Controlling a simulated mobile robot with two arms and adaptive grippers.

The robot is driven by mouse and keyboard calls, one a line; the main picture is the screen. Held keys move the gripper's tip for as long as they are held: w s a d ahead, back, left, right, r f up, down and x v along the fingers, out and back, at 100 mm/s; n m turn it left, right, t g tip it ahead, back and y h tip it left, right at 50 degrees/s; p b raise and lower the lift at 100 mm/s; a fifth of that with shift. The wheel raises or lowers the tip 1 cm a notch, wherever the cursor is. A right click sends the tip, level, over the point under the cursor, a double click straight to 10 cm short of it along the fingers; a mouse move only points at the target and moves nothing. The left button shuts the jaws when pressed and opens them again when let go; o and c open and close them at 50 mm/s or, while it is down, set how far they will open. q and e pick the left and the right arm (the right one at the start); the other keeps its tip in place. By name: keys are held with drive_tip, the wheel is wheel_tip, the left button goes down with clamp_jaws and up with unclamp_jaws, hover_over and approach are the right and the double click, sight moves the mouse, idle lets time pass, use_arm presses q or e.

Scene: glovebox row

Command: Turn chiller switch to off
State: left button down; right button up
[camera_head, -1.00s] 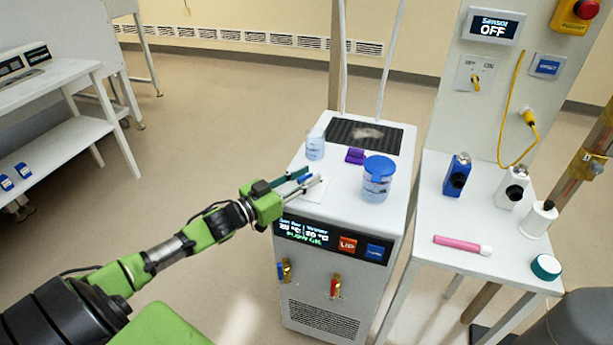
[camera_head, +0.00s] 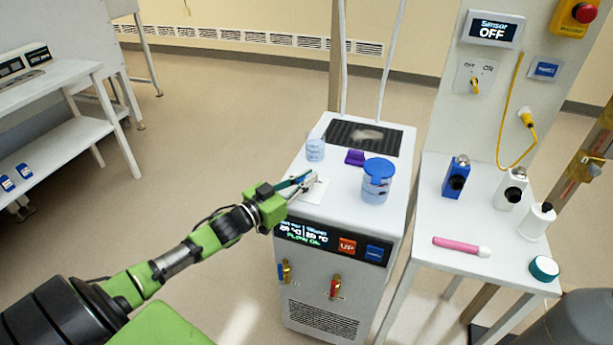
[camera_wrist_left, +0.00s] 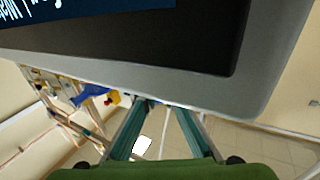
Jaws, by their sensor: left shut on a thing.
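The chiller (camera_head: 345,212) is a white cabinet with a display (camera_head: 305,234) on its front edge. My left gripper (camera_head: 307,182) reaches in from the left over the near left of its top. Its teal and grey fingers are shut on the small chiller switch at the light plate (camera_head: 312,194) there; the fingertips hide most of the switch, and I cannot read its setting. In the left wrist view, the fingers (camera_wrist_left: 150,104) converge at the grey edge below a large dark panel (camera_wrist_left: 130,45). My right gripper is not in view.
A blue-lidded jar (camera_head: 376,184), a clear beaker (camera_head: 315,149) and a purple object (camera_head: 355,157) stand on the chiller top near the gripper. A side table (camera_head: 450,215) holds bottles and a pink tube.

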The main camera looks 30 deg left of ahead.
use_arm(q)
drive_tip(key=n+y+p, duration=0.2)
drive_tip(key=y, duration=0.1)
drive_tip(key=shift+r+y, duration=0.15)
drive_tip(key=shift+y, duration=0.15)
drive_tip(key=n+y+p, duration=0.1)
drive_tip(key=n+y, duration=0.1)
drive_tip(key=shift+y, duration=0.3)
drive_tip(key=shift+a+n+y, duration=0.1)
drive_tip(key=shift+n+y, duration=0.4)
drive_tip(key=shift+y, duration=0.6)
drive_tip(key=c, duration=2.2)
unclamp_jaws()
drive_tip(key=shift+a, duration=0.1)
drive_tip(key=shift+o, duration=0.2)
drive_tip(key=shift+s, duration=0.15)
drive_tip(key=v, duration=1.1)
drive_tip(key=shift+s, duration=0.35)
